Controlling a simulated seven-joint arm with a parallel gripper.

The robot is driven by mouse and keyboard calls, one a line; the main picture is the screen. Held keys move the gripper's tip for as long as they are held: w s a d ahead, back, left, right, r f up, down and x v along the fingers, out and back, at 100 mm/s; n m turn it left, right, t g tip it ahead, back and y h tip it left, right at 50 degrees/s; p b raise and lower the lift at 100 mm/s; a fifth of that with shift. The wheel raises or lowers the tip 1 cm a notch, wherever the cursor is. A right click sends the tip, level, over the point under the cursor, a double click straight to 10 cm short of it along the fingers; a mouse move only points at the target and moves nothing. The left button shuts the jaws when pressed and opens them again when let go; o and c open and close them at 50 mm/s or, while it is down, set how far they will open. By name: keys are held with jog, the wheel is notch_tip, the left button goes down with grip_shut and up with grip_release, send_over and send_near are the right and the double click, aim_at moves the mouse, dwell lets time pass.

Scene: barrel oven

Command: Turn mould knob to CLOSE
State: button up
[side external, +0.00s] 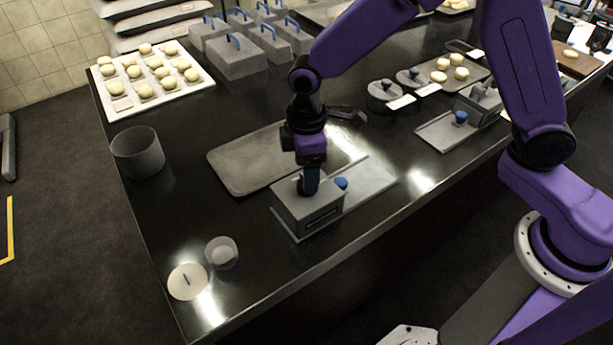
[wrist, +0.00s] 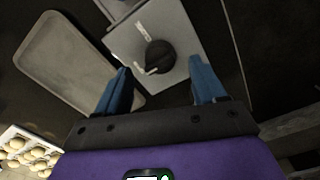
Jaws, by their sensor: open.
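The mould knob (wrist: 160,56) is dark and round, on the top face of a grey box (side external: 305,212). In the wrist view the box top (wrist: 182,28) carries two small white labels, too small to read surely. One is beside the knob's lower left, the other above it. My gripper (wrist: 160,72) is open, with its blue fingers to the left and right of the knob; whether they touch it I cannot tell. In the side view my gripper (side external: 309,184) points down at the box top and mostly hides the knob.
A grey plate with a blue knob (side external: 341,183) adjoins the box. A flat grey tray (side external: 235,172) lies behind it. A round container (side external: 138,152), a small cup (side external: 222,252) and a white disc (side external: 187,281) stand left. A dough tray (side external: 190,100) is at the back.

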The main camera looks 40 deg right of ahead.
jog(key=shift+f, duration=1.6)
jog(key=c, duration=1.1)
